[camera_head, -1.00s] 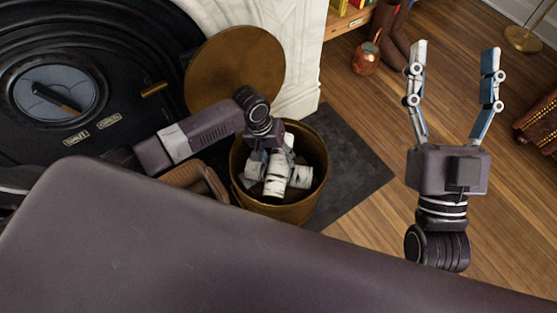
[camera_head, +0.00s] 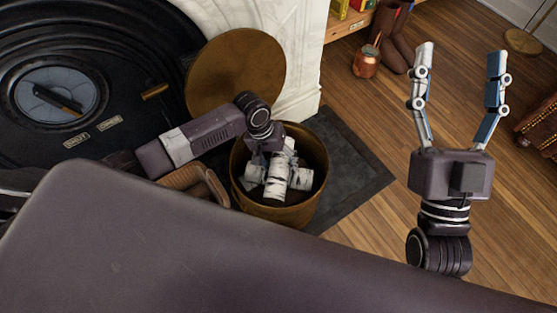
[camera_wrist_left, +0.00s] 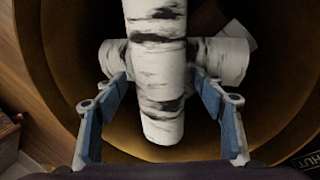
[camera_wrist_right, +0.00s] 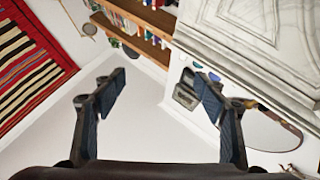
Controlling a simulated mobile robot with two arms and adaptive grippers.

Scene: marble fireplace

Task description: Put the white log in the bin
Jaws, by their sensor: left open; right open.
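Several white birch logs (camera_head: 276,182) with dark bark marks lie in the round brass bin (camera_head: 317,160). In the left wrist view, one white log (camera_wrist_left: 160,85) lies lengthwise across another log (camera_wrist_left: 222,60) inside the bin (camera_wrist_left: 60,50). My left gripper (camera_wrist_left: 163,90) is open, its fingers apart on either side of the lengthwise log with gaps visible. In the head view its fingers are largely hidden behind the wrist at the bin. My right gripper (camera_head: 459,60) is open and empty, raised over the wooden floor; it also shows in the right wrist view (camera_wrist_right: 158,85).
A round brass lid (camera_head: 232,75) leans by the white marble fireplace (camera_head: 295,50). A dark mat (camera_head: 350,160) lies under the bin. A copper jug (camera_head: 366,62) and brown boots (camera_head: 388,35) stand behind. Wooden floor to the right is mostly free.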

